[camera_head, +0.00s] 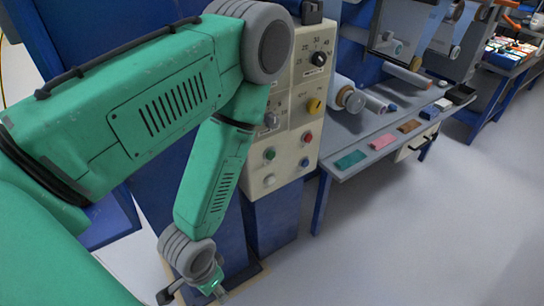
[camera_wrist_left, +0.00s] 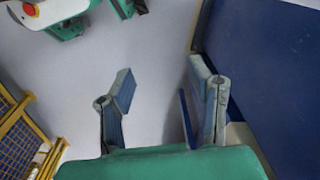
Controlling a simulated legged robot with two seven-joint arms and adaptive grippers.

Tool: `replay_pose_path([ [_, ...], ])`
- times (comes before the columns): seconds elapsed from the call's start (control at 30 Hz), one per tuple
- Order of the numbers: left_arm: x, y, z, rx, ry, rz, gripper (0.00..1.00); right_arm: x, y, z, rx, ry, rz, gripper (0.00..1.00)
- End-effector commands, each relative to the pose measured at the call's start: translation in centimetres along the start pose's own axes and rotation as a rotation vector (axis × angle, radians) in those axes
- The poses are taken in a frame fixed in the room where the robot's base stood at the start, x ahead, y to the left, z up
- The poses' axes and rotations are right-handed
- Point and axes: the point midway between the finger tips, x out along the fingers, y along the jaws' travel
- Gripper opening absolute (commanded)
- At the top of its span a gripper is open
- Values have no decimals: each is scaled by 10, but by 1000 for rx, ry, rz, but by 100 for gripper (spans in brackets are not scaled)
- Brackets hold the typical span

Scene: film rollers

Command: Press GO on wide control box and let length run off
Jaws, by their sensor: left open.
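The wide cream control box (camera_head: 290,130) stands on a blue pedestal (camera_head: 275,218) in the middle of the head view. Its face carries a black dial (camera_head: 318,58), a yellow knob (camera_head: 314,106), a green button (camera_head: 270,154), a red button (camera_head: 307,137), a white button (camera_head: 268,181) and a dark blue button (camera_head: 304,162). Button labels are too small to read; my green left arm hides the upper left of the face. My left gripper (camera_head: 212,292) hangs well below the box, apart from it. In the left wrist view it is open and empty (camera_wrist_left: 165,85).
A grey bench (camera_head: 380,145) with film rolls (camera_head: 348,97) and green, pink and brown pads stands right of the box. The floor (camera_head: 430,235) in front is clear. A blue panel (camera_wrist_left: 270,70) is close to the gripper's right; a yellow mesh barrier (camera_wrist_left: 25,135) is at left.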

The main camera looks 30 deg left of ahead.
Motion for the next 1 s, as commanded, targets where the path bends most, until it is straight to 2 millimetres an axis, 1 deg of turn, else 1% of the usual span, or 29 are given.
replay_pose_path([
  [0.03,0,0,0,0,0,0,24,0,0,0,0,0,0,40],
  [0.07,0,0,0,0,0,0,14,0,0,0,0,0,0,40],
  [0.1,0,0,0,0,0,0,0,0,0,0,0,0,0,40],
  [1.0,0,0,0,0,0,0,0,0,0,0,0,0,0,40],
])
